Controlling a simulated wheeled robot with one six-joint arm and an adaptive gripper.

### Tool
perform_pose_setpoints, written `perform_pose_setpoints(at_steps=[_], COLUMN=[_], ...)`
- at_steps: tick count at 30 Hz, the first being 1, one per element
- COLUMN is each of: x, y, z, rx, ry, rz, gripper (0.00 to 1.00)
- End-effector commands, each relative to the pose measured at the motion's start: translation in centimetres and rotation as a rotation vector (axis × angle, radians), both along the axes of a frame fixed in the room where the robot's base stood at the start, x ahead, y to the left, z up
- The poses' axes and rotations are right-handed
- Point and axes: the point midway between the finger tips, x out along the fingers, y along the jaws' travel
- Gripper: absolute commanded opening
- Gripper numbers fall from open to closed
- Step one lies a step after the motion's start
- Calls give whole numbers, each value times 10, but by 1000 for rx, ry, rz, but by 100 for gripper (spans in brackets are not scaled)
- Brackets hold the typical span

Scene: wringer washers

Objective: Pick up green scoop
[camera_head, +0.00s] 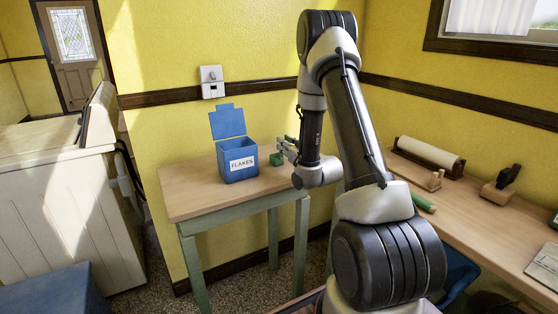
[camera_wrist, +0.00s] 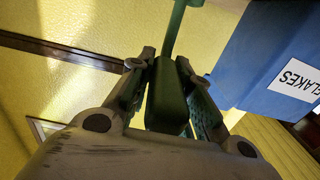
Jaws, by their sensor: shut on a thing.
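The green scoop (camera_wrist: 168,98) is between the two fingers of my gripper (camera_wrist: 172,75) in the wrist view, with its thin part reaching up past the fingertips. My gripper is shut on it. In the head view the scoop (camera_head: 276,159) shows as a small green cup just left of my gripper (camera_head: 284,148), to the right of the blue box. Part of the scoop is hidden by the fingers. I cannot tell from the head view whether it touches the table.
An open-lidded blue box (camera_head: 238,158) labelled FLAKES stands on the small table (camera_head: 190,205), close beside the scoop; it is also in the wrist view (camera_wrist: 262,60). A white washer (camera_head: 75,190) stands left. A wooden counter (camera_head: 480,225) with a paper roll runs along the right.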

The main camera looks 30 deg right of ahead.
Motion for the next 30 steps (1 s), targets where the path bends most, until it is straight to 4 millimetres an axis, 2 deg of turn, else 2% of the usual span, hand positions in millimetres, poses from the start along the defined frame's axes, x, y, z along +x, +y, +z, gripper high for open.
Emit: perform_pose_setpoints(at_steps=[7,11,14,21,24,30], x=[0,0,0,0,0,0], y=[0,0,0,0,0,0], z=[1,8,22,73,88,101], rx=[0,-1,-1,-2,-1,0], ry=[-1,-3,-4,-5,-4,-1], rz=[0,0,0,0,0,0], gripper=[0,0,0,0,0,0])
